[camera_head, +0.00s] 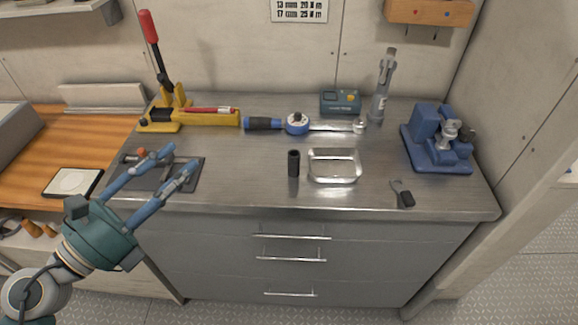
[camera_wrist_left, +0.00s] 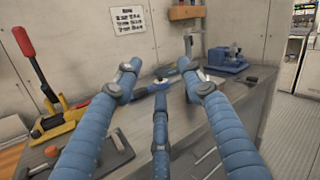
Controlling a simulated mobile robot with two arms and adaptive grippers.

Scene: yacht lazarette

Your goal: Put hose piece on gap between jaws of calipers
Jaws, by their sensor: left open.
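A short black upright cylinder, apparently the hose piece (camera_head: 293,163), stands on the grey worktop left of a shallow metal tray. I cannot pick out the calipers with certainty. A small item with a thin grey hook and a black body (camera_head: 405,197) lies near the front right edge. My left gripper (camera_head: 180,158) is open and empty, above the left end of the worktop, well left of the black cylinder. Its blue fingers also show spread in the left wrist view (camera_wrist_left: 160,65). They partly hide the dark mat. My right gripper is not in view.
The metal tray (camera_head: 334,178) sits mid-worktop. Behind stand a yellow tool with a red handle (camera_head: 150,28), a blue-handled wrench (camera_head: 264,124), a teal box (camera_head: 340,102) and a blue vise (camera_head: 424,123). The front middle is clear.

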